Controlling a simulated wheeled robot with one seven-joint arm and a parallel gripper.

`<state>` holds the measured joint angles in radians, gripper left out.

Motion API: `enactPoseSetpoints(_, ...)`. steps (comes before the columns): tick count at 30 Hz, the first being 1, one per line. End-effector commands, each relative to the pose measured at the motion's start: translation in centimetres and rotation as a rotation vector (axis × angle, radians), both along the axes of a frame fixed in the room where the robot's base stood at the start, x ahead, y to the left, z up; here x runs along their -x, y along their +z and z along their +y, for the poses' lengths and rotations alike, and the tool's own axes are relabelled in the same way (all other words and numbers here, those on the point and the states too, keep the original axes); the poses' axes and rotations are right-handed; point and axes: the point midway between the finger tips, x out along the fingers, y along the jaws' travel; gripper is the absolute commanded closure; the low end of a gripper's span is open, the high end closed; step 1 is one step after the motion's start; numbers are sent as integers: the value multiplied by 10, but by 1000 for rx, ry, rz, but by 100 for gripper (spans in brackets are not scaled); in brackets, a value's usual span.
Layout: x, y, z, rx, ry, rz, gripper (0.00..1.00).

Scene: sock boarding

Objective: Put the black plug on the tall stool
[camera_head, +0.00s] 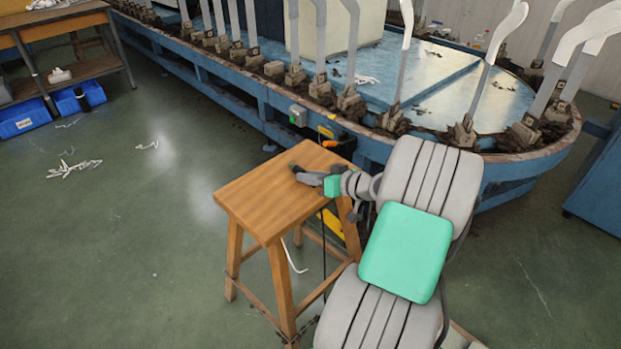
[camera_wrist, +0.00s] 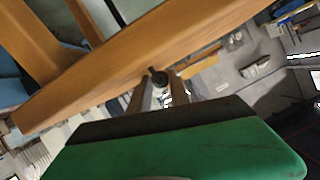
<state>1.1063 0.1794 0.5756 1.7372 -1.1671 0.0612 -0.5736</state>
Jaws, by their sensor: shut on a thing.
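The tall stool (camera_head: 262,192) has a square wooden top and stands upright in the middle of the head view. Its wooden side also crosses the wrist view (camera_wrist: 95,80). My gripper (camera_head: 300,172) is over the back right part of the stool top. In the wrist view, my gripper (camera_wrist: 159,84) is shut on the small dark black plug (camera_wrist: 158,77), which shows between the fingertips close to the stool's wood. I cannot tell whether the plug touches the stool top. In the head view the plug is too small to tell from the dark fingers.
A blue machine (camera_head: 250,88) with several upright sock forms runs behind the stool. A wooden workbench (camera_head: 60,20) with blue bins (camera_head: 22,118) below stands at the far left. The stool's top is otherwise clear. White scraps (camera_head: 75,168) lie on the green floor.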

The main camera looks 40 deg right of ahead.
Motion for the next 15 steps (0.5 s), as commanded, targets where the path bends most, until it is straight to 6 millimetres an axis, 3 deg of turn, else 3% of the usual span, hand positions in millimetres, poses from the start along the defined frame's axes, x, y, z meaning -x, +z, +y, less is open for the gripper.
enactPoseSetpoints(1,3,-18,2,-16,-5,27,100)
enactPoseSetpoints(4,4,-20,3,-19,-4,31,100)
enactPoseSetpoints(5,4,-20,3,-21,-4,32,75)
enactPoseSetpoints(8,4,-21,4,-23,-3,33,67)
enactPoseSetpoints(11,4,-20,4,-24,-4,33,67)
enactPoseSetpoints(15,4,-2,4,-24,-3,33,67)
